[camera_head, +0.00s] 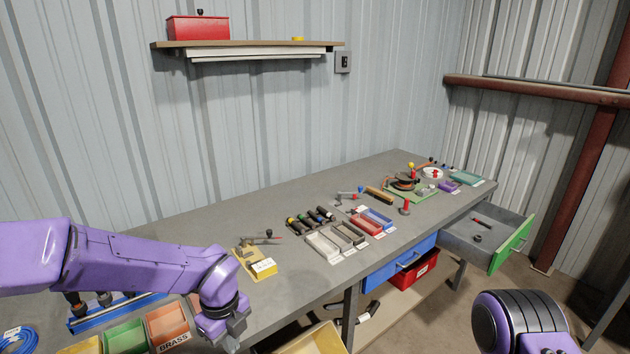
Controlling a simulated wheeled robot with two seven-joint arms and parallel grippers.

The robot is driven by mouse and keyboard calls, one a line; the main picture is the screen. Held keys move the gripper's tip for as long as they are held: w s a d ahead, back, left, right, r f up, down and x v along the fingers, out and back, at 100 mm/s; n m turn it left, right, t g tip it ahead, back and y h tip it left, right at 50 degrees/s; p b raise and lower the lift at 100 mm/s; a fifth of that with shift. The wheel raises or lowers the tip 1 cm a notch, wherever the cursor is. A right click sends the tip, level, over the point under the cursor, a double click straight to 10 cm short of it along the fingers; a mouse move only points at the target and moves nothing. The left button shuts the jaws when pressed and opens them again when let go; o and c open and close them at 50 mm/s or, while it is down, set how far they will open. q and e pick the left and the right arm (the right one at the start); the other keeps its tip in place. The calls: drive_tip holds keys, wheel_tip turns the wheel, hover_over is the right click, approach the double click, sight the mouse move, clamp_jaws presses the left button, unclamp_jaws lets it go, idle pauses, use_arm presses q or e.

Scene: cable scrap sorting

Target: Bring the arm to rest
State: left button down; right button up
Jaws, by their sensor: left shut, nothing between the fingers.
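My left arm comes in from the left, and its gripper (232,338) points down at the front edge of the workbench (290,300). The gripper is shut with nothing visible in it. It is just right of an orange bin (167,323) labelled BRASS. A link of my right arm (520,320) shows at the lower right; its gripper is out of view.
A green bin (126,338) stands beside the orange bin. A yellow tool stand (256,264) and grey trays (335,240) sit mid-bench. A green-fronted drawer (511,246) is open at the right. A red box (413,270) sits beneath the bench. The bench's back left is clear.

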use_arm(q)
drive_tip(key=s+a+f+m+t+y, duration=0.15)
drive_tip(key=a+f+m+y, duration=0.3)
drive_tip(key=a+m, duration=0.65)
drive_tip(key=s+a+f+m+t+y+b, duration=0.2)
drive_tip(key=s+f+m+t+b, duration=0.2)
drive_tip(key=f+m, duration=0.95)
drive_tip(key=s+f+m+g+h+b, duration=0.1)
drive_tip(key=s+f+m+b, duration=0.1)
drive_tip(key=s+f+m, duration=0.5)
drive_tip(key=s+f+m+g+h+b, duration=0.1)
drive_tip(key=s+f+m, duration=0.6)
drive_tip(key=s, duration=0.8)
drive_tip(key=shift+s+m+h+b, duration=0.15)
drive_tip(key=shift+m+h+b, duration=0.4)
drive_tip(key=shift+m+b, duration=0.45)
use_arm(e)
wheel_tip(320, 180, down, 9)
drive_tip(key=shift+s+r, duration=0.15)
drive_tip(key=shift+s, duration=0.1)
use_arm(q)
drive_tip(key=shift+d, duration=0.1)
